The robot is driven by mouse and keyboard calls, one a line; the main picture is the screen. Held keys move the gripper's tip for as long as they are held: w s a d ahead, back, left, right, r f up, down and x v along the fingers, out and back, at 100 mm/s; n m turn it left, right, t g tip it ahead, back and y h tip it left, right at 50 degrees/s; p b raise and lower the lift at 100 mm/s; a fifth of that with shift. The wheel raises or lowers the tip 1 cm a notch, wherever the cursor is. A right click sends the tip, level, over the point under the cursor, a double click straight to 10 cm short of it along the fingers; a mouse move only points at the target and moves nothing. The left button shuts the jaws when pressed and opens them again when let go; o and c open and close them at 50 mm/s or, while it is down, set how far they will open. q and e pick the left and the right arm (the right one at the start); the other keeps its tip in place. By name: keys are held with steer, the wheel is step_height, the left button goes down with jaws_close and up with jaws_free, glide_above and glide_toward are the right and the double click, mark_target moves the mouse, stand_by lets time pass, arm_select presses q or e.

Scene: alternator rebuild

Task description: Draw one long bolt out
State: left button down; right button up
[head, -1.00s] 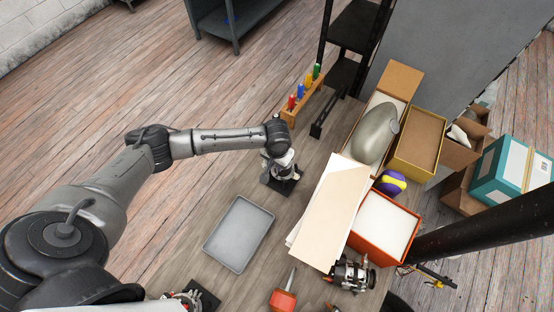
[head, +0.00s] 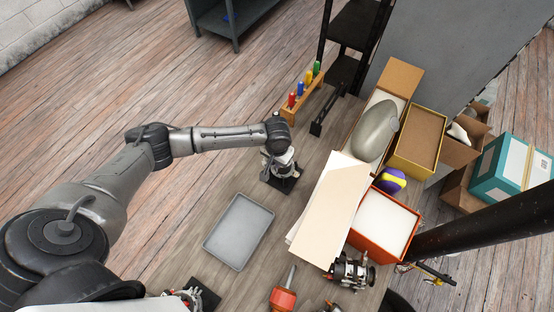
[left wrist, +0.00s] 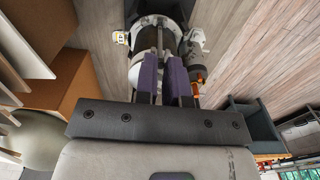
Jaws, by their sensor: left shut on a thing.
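An alternator (head: 279,174) stands on a dark square base (head: 285,184) towards the far left of the bench. In the left wrist view the alternator's silver housing (left wrist: 160,22) lies just beyond my fingers. My left gripper (left wrist: 164,65) reaches down over it, its purple-padded fingers close together. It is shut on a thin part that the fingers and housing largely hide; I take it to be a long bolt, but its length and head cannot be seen. Whether the bolt has come out of the housing cannot be told. My right gripper is in neither view.
An empty grey tray (head: 240,232) lies on the bench nearer to me. A rack of coloured-handled tools (head: 299,97) stands behind the alternator. Cardboard sheets (head: 330,212) and an orange box (head: 385,224) fill the right. Another machine unit (head: 350,272) and an orange-handled tool (head: 283,298) lie in front.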

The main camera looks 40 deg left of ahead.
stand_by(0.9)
arm_select(q)
steer(key=shift+r+p, duration=0.1)
steer(key=shift+p, duration=0.4)
stand_by(0.4)
stand_by(1.0)
steer(key=shift+r+p, duration=0.15)
steer(key=shift+p, duration=0.2)
steer(key=shift+r+p, duration=0.2)
steer(key=shift+p, duration=0.1)
steer(key=shift+r+p, duration=0.35)
steer(key=shift+p, duration=0.3)
steer(key=shift+r, duration=0.1)
